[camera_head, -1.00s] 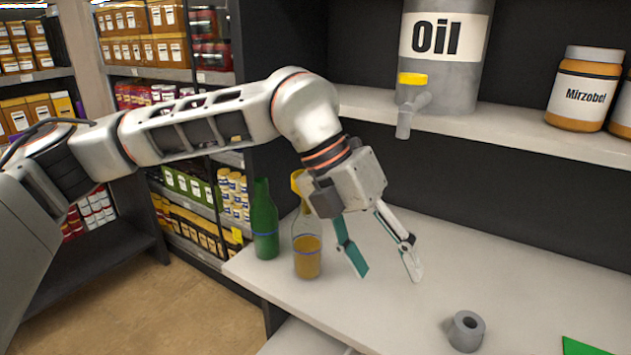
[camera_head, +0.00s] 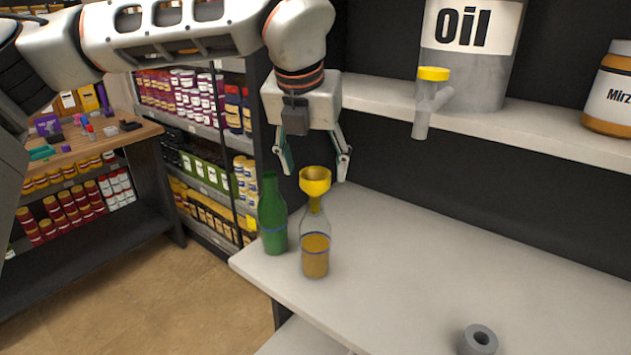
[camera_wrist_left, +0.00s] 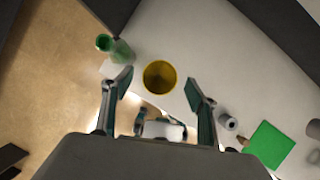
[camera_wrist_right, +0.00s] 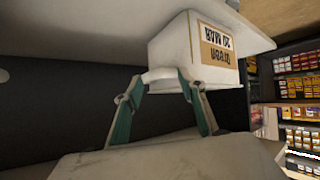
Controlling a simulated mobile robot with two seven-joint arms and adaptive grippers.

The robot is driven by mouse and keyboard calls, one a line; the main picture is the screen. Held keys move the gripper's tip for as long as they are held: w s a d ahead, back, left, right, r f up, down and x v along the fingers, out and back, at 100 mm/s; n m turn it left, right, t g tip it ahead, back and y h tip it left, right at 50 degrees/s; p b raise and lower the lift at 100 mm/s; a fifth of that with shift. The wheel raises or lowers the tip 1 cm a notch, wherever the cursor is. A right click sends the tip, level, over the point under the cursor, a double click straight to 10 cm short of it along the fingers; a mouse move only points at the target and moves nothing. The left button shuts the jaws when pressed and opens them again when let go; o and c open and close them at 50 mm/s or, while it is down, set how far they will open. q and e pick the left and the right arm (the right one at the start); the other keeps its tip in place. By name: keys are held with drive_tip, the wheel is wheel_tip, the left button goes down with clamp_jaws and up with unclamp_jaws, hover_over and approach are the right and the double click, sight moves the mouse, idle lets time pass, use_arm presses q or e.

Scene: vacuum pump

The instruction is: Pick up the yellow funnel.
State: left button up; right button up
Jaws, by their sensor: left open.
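The yellow funnel (camera_head: 315,181) stands upright in the neck of a clear bottle (camera_head: 315,245) with amber liquid, on the white lower shelf. My left gripper (camera_head: 314,170) is open and empty, its fingers pointing down above and behind the funnel's rim. In the left wrist view the round funnel mouth (camera_wrist_left: 159,77) lies just beyond and between the fingertips (camera_wrist_left: 158,75), with no contact seen. My right gripper (camera_wrist_right: 158,78) shows only in its wrist view, with its fingers apart. A pale piece shows between its tips; whether it touches them is unclear.
A green bottle (camera_head: 272,215) stands close left of the funnel's bottle. A grey ring (camera_head: 478,340) lies to the right. The oil container (camera_head: 465,70) with its yellow-capped spout is on the upper shelf. A white box (camera_wrist_right: 195,55) is beyond my right fingers. The middle of the lower shelf is clear.

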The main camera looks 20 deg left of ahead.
sight(315, 173)
use_arm(q)
drive_tip(key=shift+x, duration=1.7)
use_arm(e)
drive_tip(key=shift+w+r, duration=0.15)
drive_tip(key=shift+r, duration=0.35)
use_arm(q)
drive_tip(key=c, duration=1.1)
drive_tip(key=shift+r, duration=0.1)
